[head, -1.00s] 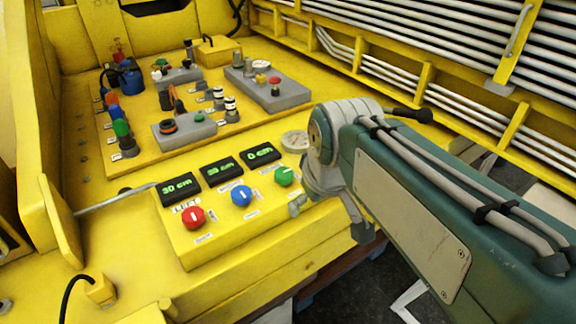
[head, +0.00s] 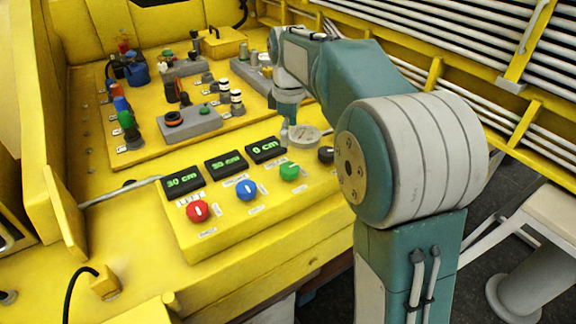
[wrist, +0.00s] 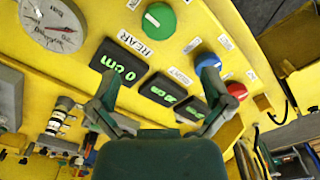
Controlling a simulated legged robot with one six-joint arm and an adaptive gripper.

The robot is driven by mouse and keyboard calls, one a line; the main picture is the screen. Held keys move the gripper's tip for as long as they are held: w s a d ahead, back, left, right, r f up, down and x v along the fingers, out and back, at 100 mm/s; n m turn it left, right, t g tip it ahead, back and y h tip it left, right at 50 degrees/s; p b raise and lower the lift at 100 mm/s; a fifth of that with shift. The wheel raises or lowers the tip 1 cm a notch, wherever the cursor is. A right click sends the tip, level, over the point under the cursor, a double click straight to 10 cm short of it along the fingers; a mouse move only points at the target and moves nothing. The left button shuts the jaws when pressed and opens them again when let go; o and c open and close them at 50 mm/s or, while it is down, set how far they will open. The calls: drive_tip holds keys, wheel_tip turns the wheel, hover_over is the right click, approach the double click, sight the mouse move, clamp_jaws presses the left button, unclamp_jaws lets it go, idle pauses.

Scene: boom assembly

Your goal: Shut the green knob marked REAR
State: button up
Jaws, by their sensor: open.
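The green knob (head: 289,171) is on the yellow control box, right of the blue knob and in front of the "0 cm" display (head: 264,150). In the wrist view the green knob (wrist: 159,20) is at the top, beside the label REAR (wrist: 133,42), with a white pointer line on its face. My gripper (wrist: 165,105) is open and empty, its two fingers spread over the displays in that view, with the knob beyond them. In the head view my gripper (head: 288,118) hangs behind the box, near the gauge, apart from the knob. Its fingers are small there.
A blue knob (head: 247,189) and a red knob (head: 198,211) are to the left. A round gauge (head: 303,136) and a black knob (head: 326,155) are close on the right. Several switches and grey boxes (head: 190,123) stand on the panel behind.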

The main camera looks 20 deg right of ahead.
sight(289, 167)
wheel_tip(289, 167, down, 11)
drive_tip(key=shift+w+r, duration=0.1)
idle(0.4)
drive_tip(key=c, duration=1.1)
